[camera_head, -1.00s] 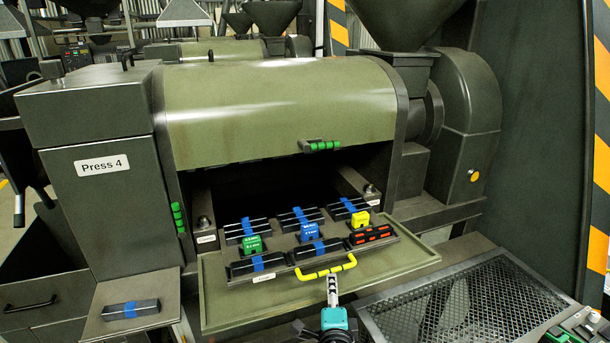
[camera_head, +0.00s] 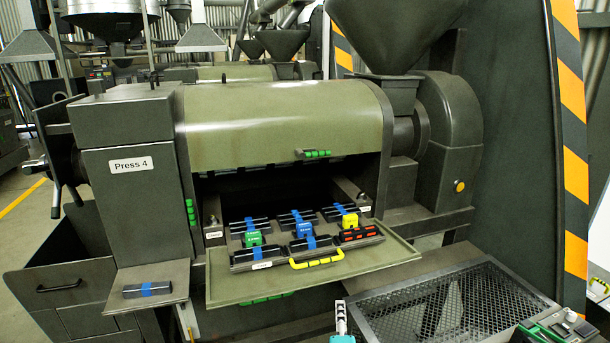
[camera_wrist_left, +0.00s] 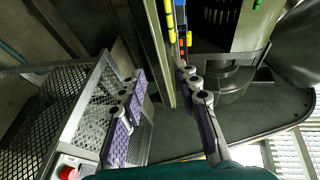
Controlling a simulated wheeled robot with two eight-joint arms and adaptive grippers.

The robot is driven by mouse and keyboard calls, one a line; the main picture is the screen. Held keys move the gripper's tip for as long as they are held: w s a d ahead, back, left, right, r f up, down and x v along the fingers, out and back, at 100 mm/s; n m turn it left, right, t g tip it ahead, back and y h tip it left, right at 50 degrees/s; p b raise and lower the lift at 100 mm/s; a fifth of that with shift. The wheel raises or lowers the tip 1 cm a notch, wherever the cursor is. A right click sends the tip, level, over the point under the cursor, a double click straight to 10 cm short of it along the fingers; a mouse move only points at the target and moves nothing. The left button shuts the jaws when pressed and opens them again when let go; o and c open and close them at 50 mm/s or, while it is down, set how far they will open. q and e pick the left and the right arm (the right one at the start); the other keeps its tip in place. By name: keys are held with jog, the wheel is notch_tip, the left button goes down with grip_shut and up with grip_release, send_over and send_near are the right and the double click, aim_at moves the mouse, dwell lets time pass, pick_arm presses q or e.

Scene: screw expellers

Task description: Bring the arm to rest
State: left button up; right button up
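My left gripper (camera_head: 341,318) shows at the bottom of the head view, below and apart from the yellow handle (camera_head: 317,260). In the left wrist view the gripper (camera_wrist_left: 160,78) has its two purple-padded fingers spread, with nothing between them. The handle is on the front of a block rack carrying black bars with blue bands, a green, a blue and a yellow block, and a red-marked black bar (camera_head: 360,233). The rack sits on the olive fold-down door (camera_head: 385,262) of Press 4 (camera_head: 130,165). My right gripper is in neither view.
A mesh-topped tray (camera_head: 450,305) stands at the lower right, and left of the fingers in the wrist view. A small side shelf (camera_head: 170,290) at the left holds a blue-banded black bar (camera_head: 148,290). A control box (camera_head: 560,330) is at the lower right corner.

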pick_arm(q)
jog(key=s+a+f+n+g+y, duration=0.15)
jog(key=a+n, duration=0.35)
jog(key=a, duration=0.5)
jog(key=s+a+n+g+y, duration=0.2)
jog(key=s+a+n+g, duration=0.15)
jog(key=a, duration=0.65)
jog(key=s+a+f+n+g+h, duration=0.1)
jog(key=s+a+n+g, duration=0.1)
jog(key=s, duration=0.5)
jog(key=s+a+f+n+g+h, duration=0.1)
jog(key=s+a+f+n, duration=0.1)
jog(key=s+a+n, duration=0.2)
jog(key=s+n, duration=0.2)
jog(key=n, duration=0.1)
jog(key=shift+s+a+g, duration=0.25)
jog(key=shift+s+g, duration=0.1)
jog(key=shift+g, duration=0.05)
